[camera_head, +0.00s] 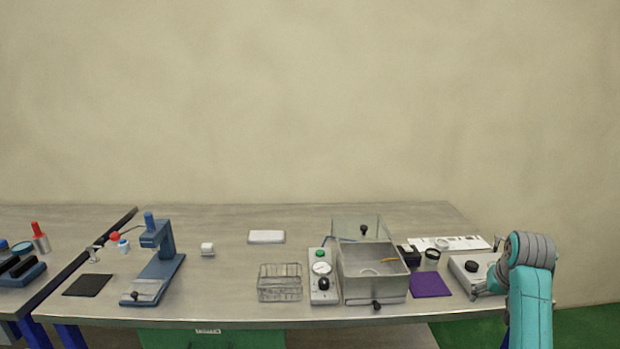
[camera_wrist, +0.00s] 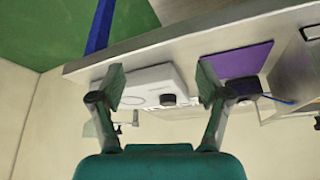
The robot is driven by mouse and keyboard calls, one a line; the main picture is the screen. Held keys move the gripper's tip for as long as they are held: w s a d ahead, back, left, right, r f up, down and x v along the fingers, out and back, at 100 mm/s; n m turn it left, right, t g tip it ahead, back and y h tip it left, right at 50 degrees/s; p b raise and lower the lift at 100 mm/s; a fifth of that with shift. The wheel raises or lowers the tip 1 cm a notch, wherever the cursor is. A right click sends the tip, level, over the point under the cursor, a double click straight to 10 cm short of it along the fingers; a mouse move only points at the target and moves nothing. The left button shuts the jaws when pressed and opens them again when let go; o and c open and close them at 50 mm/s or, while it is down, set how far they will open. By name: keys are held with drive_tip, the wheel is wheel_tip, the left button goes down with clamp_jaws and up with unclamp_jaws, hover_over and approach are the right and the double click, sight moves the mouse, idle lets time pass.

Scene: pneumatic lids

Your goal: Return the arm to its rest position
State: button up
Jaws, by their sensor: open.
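My arm, teal with grey joints, stands at the right end of the workbench in the head view. My gripper (camera_head: 486,290) is at the bench's right edge, beside a white device with a black knob (camera_head: 468,270). In the wrist view, my gripper (camera_wrist: 160,85) has its two fingers wide apart with nothing held between them. The white device also shows beyond the gap between the fingers in the wrist view (camera_wrist: 150,80). I cannot tell from these views whether a finger touches the device.
A purple mat (camera_head: 430,284), a dark jar (camera_head: 432,257) and a clear open-lidded box (camera_head: 372,288) stand left of my gripper. A gauge unit (camera_head: 323,275) and wire basket (camera_head: 279,288) are further left. Green floor (camera_head: 580,322) lies open right of the bench.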

drive_tip(key=s+a+f+t, duration=0.1)
drive_tip(key=s+a+f, duration=0.1)
drive_tip(key=f, duration=0.4)
drive_tip(key=s+a+f, duration=0.1)
drive_tip(key=a+f, duration=0.2)
drive_tip(key=f, duration=0.3)
drive_tip(key=s+a+f+n+t, duration=0.1)
drive_tip(key=s+a+f+t, duration=0.1)
drive_tip(key=s+a+f, duration=0.55)
drive_tip(key=s+a+f+n+t, duration=0.15)
drive_tip(key=s+a+f, duration=0.35)
drive_tip(key=s+f, duration=0.6)
drive_tip(key=s+a+r+t, duration=0.1)
drive_tip(key=s+a+r, duration=0.25)
drive_tip(key=s, duration=0.55)
drive_tip(key=s+a+r+t, duration=0.2)
drive_tip(key=s+r, duration=0.2)
drive_tip(key=s, duration=0.6)
drive_tip(key=s+a+r+t, duration=0.1)
drive_tip(key=s+a+r, duration=0.2)
drive_tip(key=s, duration=0.6)
drive_tip(key=s+r+n+t+y, duration=0.1)
drive_tip(key=s+r, duration=0.6)
drive_tip(key=r, duration=0.2)
drive_tip(key=shift+s+a+r+y, duration=0.3)
drive_tip(key=shift+s, duration=0.1)
drive_tip(key=shift+t, duration=0.25)
